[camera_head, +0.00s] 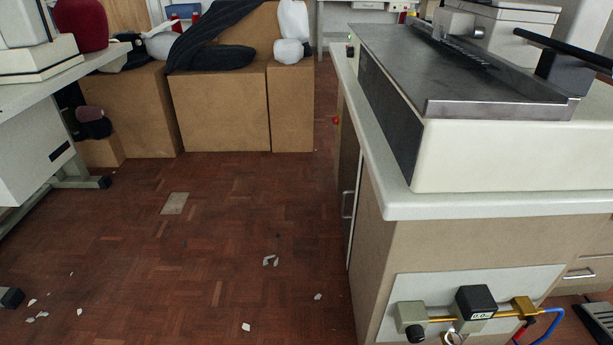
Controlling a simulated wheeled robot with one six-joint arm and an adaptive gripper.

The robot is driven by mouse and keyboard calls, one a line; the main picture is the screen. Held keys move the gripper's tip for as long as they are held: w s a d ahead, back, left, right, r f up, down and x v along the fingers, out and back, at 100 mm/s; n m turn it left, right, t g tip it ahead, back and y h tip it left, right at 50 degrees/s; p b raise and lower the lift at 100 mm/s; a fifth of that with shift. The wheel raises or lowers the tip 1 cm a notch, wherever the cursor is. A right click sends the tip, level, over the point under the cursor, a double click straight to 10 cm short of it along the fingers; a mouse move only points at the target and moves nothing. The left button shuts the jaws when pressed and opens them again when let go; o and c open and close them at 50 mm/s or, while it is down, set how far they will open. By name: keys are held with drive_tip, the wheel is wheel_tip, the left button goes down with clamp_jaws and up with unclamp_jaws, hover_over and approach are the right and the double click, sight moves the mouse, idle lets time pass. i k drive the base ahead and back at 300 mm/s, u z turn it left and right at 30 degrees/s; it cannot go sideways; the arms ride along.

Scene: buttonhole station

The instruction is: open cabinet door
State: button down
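A cabinet (415,245) with brown panels stands at the right under a pale worktop. On its left side, seen at a steep angle, is a door (349,165) with a vertical metal handle (347,205). A pale vertical strip (355,210) runs beside the handle. The door looks shut, though the angle makes this hard to tell. A drawer with a metal handle (580,273) shows at the right edge of the cabinet front. My gripper is not in view.
A large flat machine (520,155) sits on the worktop. Valves and a blue hose (550,325) are on the cabinet's front panel. Brown boxes (218,110) stand at the back, a white table (70,85) at the left. The parquet floor (230,230) between is mostly clear, with paper scraps.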

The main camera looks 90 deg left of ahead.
sight(351, 159)
drive_tip(key=k, duration=0.75)
drive_tip(key=u, duration=2.75)
drive_tip(key=i, duration=0.55)
drive_tip(key=u, duration=0.1)
